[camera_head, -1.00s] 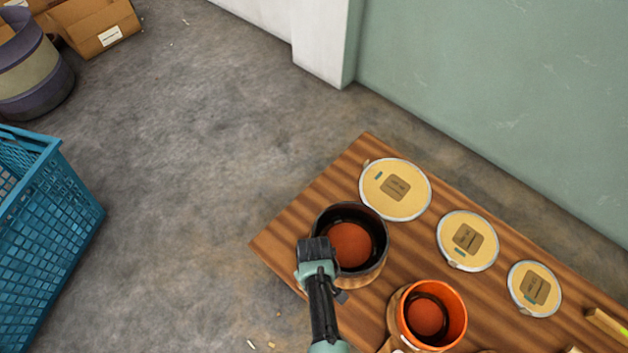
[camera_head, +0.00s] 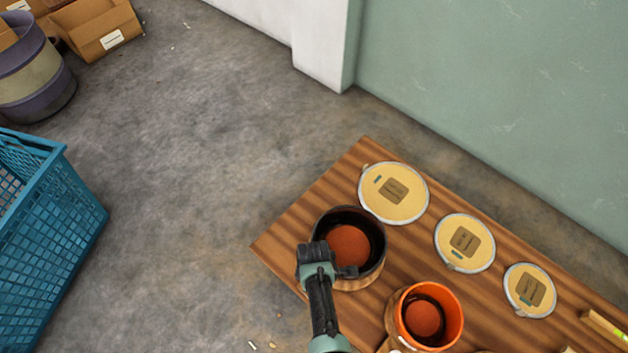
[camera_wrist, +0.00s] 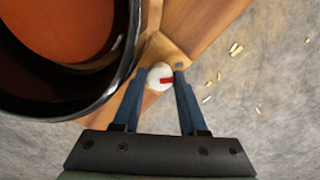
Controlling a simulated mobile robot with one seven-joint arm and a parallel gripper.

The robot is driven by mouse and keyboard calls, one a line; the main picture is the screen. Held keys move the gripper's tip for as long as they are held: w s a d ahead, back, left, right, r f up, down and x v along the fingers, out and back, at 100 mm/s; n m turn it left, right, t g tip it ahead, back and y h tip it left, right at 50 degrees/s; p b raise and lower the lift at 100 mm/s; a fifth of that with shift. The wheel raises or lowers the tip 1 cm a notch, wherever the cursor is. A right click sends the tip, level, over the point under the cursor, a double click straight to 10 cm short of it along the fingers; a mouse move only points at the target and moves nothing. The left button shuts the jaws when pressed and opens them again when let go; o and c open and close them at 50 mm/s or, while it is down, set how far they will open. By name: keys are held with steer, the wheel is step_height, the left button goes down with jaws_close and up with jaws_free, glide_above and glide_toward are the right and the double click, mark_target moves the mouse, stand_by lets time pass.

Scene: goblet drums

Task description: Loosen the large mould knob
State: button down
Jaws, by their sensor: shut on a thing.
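The large mould (camera_head: 373,267) is a dark round pot with a red-brown inside, on a wooden stand at the table's left end. Its knob (camera_wrist: 155,74) is small and white with a red mark, beside the pot's dark rim in the wrist view. My gripper (camera_wrist: 160,80) is shut on the knob, one blue finger on each side. In the head view my gripper (camera_head: 316,254) is at the pot's left front side, seen from above, and hides the knob and fingertips.
An orange pot (camera_head: 456,322) stands close to the right. Several round cream lids (camera_head: 408,209) lie along the table's back edge. The wooden table (camera_head: 325,195) stands near a green wall. A blue crate (camera_head: 45,260) is on the floor at left. Floor between is mostly clear.

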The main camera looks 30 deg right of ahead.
steer(key=shift+n, duration=0.4)
steer(key=shift+c, duration=2.3)
jaws_free()
step_height(320, 180, up, 13)
steer(key=p, duration=0.9)
